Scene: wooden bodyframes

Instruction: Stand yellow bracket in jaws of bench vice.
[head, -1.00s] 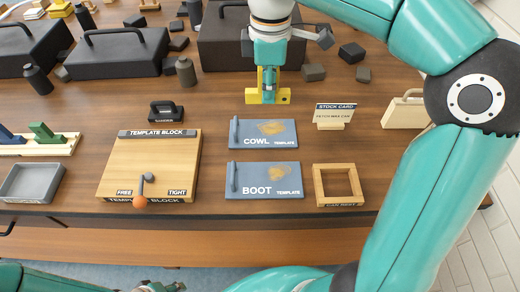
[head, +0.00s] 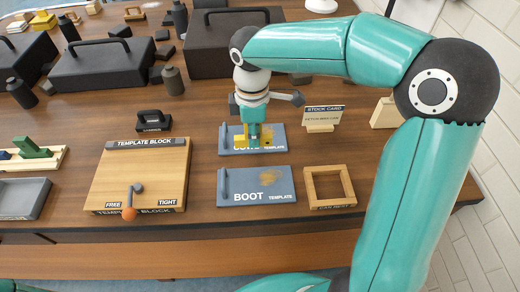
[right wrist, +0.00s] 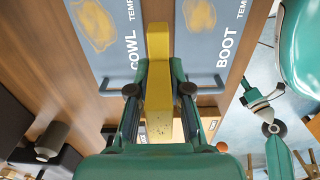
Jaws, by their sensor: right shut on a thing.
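My right gripper (head: 253,143) is shut on the yellow bracket (head: 267,141), which shows in front of the COWL template board in the head view. In the right wrist view the bracket (right wrist: 158,85) is a long yellow bar between the two dark fingertips (right wrist: 158,90), with the COWL and BOOT boards either side of it. Its height above the table is hard to tell. The wooden template block (head: 145,172) has a grey lever with an orange knob (head: 129,214) near FREE. I cannot make out a bench vice for certain. An arm, apparently my left, shows in the right wrist view (right wrist: 262,105); its jaw state is unclear.
The blue COWL board (head: 230,148) and BOOT board (head: 235,199) lie right of the block. A wooden square frame (head: 312,203), stock card (head: 322,117) and grey tray (head: 22,200) stand nearby. Dark boxes (head: 105,65) line the back.

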